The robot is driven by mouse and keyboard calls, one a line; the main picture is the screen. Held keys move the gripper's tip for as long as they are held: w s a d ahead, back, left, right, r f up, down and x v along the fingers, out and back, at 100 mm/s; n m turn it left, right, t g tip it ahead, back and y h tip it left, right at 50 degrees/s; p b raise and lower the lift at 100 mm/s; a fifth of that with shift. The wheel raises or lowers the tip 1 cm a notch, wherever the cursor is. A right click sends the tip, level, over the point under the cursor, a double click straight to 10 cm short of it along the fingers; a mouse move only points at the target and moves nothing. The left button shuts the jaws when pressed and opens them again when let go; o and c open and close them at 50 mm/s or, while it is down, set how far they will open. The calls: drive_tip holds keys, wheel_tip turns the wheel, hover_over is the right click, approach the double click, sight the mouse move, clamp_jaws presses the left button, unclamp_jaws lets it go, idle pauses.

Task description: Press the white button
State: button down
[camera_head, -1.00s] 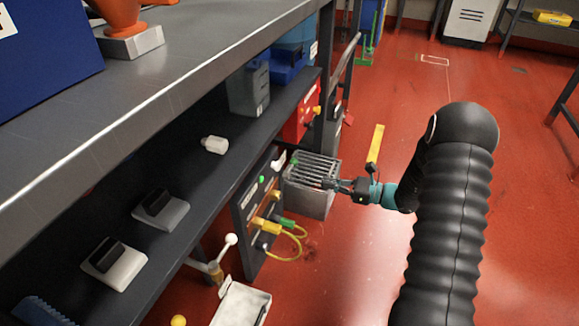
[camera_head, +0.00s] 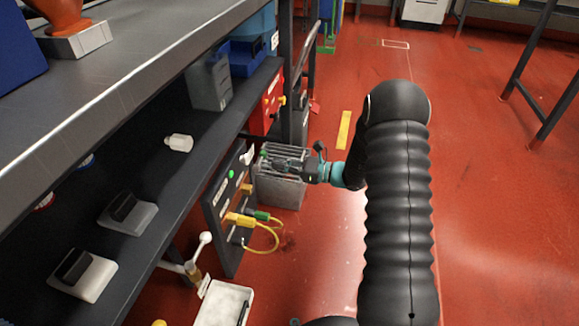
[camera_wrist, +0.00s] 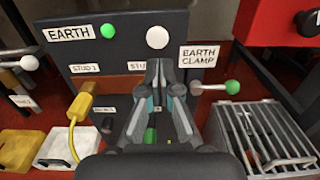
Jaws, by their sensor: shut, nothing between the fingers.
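A round white button (camera_wrist: 157,37) sits on the upper part of a dark panel (camera_wrist: 70,57) marked EARTH, right of a round green light (camera_wrist: 108,31) in the wrist view. In the head view the panel (camera_head: 216,212) and green light (camera_head: 231,174) show at an angle; I cannot make out the button there for certain. My gripper (camera_wrist: 160,64) is shut and empty, its fingertips just below the button in the picture. In the head view my gripper (camera_head: 268,160) is beside the panel's right edge, over the wire crate; whether it touches the panel cannot be told.
A wire-topped grey crate (camera_head: 283,192) stands right of the panel. A green-knobbed lever (camera_wrist: 232,87) sticks out below the EARTH CLAMP label (camera_wrist: 199,56). A yellow plug and cable (camera_wrist: 80,104) hang at left. A red box (camera_wrist: 275,30) is at upper right. Red floor (camera_head: 480,200) is open at right.

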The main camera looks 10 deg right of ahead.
drive_tip(key=x, duration=0.7)
drive_tip(key=shift+a, duration=0.2)
drive_tip(key=shift+b+x, duration=0.35)
drive_tip(key=shift+x, duration=0.6)
drive_tip(key=shift+d, duration=0.15)
approach(248, 159)
drive_tip(key=v, duration=0.5)
drive_tip(key=shift+w+d+f, duration=0.1)
drive_tip(key=shift+w+d, duration=0.05)
drive_tip(key=shift+w, duration=0.1)
